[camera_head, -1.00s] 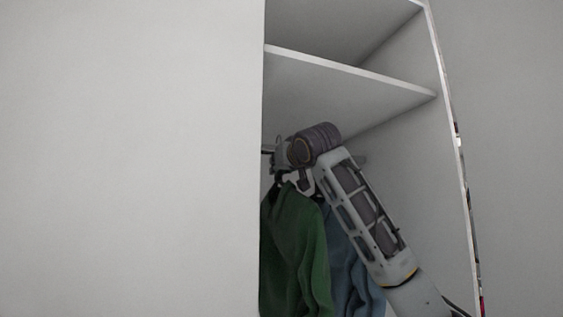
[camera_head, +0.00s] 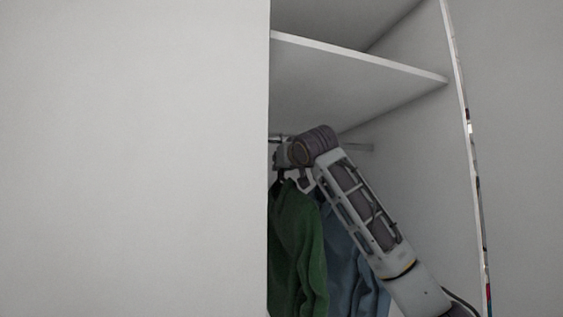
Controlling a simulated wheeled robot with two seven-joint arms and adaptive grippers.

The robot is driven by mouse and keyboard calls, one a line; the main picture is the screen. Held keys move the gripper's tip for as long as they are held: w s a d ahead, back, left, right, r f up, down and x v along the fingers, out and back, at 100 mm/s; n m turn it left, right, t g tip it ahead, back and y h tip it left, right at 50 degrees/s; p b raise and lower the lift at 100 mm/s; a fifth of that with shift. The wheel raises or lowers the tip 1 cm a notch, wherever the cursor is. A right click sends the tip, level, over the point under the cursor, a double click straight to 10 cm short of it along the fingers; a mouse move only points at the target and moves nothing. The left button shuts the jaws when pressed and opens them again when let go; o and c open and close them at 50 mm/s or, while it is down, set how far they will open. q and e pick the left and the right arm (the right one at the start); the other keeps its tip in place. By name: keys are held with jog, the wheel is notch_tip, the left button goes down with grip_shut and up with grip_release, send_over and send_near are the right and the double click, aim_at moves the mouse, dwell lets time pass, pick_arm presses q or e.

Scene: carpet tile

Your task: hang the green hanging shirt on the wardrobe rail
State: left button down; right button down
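The green shirt (camera_head: 299,245) hangs upright on a hanger at the left of the wardrobe opening, partly cut off by the white panel. My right arm reaches in from the lower right, and its wrist is just above the shirt's hanger. The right gripper's fingers are hidden behind the wrist and the panel, so I cannot see whether they hold the hanger. The wardrobe rail (camera_head: 358,147) shows behind my wrist, under the shelf. I cannot tell whether the hanger's hook is on the rail. My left gripper is out of view.
A blue garment (camera_head: 352,272) hangs just right of and behind the green shirt. A white shelf (camera_head: 355,62) is above my wrist. A large white panel (camera_head: 135,160) fills the left side. The wardrobe's right side wall (camera_head: 425,170) stands beyond my arm.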

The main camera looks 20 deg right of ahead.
jog(key=shift+f, duration=0.15)
jog(key=c, duration=1.3)
grip_release()
jog(key=shift+s, duration=0.1)
jog(key=shift+c, duration=0.2)
jog(key=shift+s, duration=0.9)
jog(key=shift+s+d, duration=0.2)
jog(key=shift+s, duration=4.9)
jog(key=shift+f, duration=0.1)
